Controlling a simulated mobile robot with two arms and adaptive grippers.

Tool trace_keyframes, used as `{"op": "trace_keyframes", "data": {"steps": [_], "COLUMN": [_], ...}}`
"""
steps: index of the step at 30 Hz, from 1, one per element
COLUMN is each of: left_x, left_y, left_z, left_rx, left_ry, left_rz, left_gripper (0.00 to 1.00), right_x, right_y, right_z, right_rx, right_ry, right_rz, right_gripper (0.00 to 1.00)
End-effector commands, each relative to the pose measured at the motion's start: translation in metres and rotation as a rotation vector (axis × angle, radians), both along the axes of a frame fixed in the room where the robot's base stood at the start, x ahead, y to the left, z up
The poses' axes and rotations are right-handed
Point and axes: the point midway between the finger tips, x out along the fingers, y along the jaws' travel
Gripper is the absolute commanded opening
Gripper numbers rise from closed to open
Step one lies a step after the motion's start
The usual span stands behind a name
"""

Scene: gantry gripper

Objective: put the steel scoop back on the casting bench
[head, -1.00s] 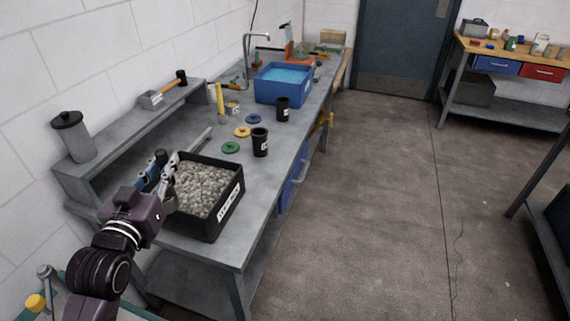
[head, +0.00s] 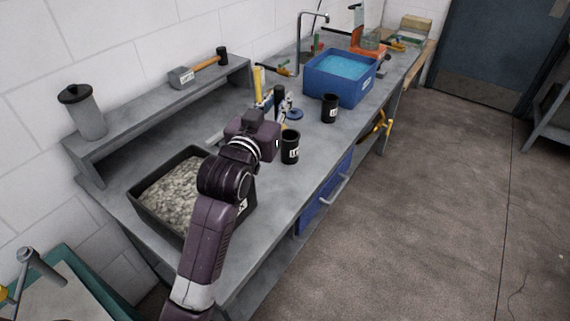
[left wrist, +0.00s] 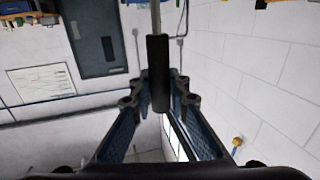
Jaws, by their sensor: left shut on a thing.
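My left gripper (head: 278,100) is over the middle of the grey bench (head: 275,195), beyond the pebble tray. It is shut on the black handle of the steel scoop (head: 279,92). In the left wrist view the fingers (left wrist: 155,90) close around this dark handle (left wrist: 157,70), and a thin steel shaft (left wrist: 155,18) runs from it to the top edge. The scoop's bowl is not visible in either view. I cannot tell how far the scoop is above the bench. My right gripper is not in view.
A black tray of pebbles (head: 165,200) stands at the bench's near end. Black cups (head: 290,147) and (head: 329,108) stand near the front edge. A blue water tub (head: 340,78) is farther back. A raised shelf (head: 150,112) holds a hammer (head: 200,68) and a lidded canister (head: 83,112).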

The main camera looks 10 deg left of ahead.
Motion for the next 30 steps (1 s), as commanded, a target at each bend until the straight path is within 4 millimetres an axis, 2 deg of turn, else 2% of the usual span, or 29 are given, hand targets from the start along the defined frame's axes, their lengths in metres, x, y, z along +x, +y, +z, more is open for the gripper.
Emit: {"op": "trace_keyframes", "data": {"steps": [1,3,9,12,20,26,30], "left_x": [0.0,0.0,-0.001,0.0,0.0,0.0,0.0], "left_y": [0.0,0.0,0.0,0.0,0.0,0.0,0.0], "left_z": [-0.017,-0.036,-0.088,-0.107,-0.132,-0.162,-0.167], "left_rx": [0.001,0.001,0.001,0.0,0.0,-0.001,-0.001], "left_ry": [0.01,0.01,0.007,0.003,0.001,0.002,-0.001], "left_rz": [0.0,0.0,0.0,0.0,0.0,0.0,0.0], "left_gripper": [0.0,0.0,0.0,0.0,0.0,0.0,0.0], "right_x": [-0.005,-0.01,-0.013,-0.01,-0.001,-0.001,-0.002], "right_y": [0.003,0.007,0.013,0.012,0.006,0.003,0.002], "right_z": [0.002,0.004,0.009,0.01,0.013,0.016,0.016], "right_rx": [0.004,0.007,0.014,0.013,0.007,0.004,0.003], "right_ry": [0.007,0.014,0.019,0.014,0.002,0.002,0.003], "right_rz": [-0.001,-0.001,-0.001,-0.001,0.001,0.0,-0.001], "right_gripper": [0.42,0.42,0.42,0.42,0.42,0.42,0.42]}}
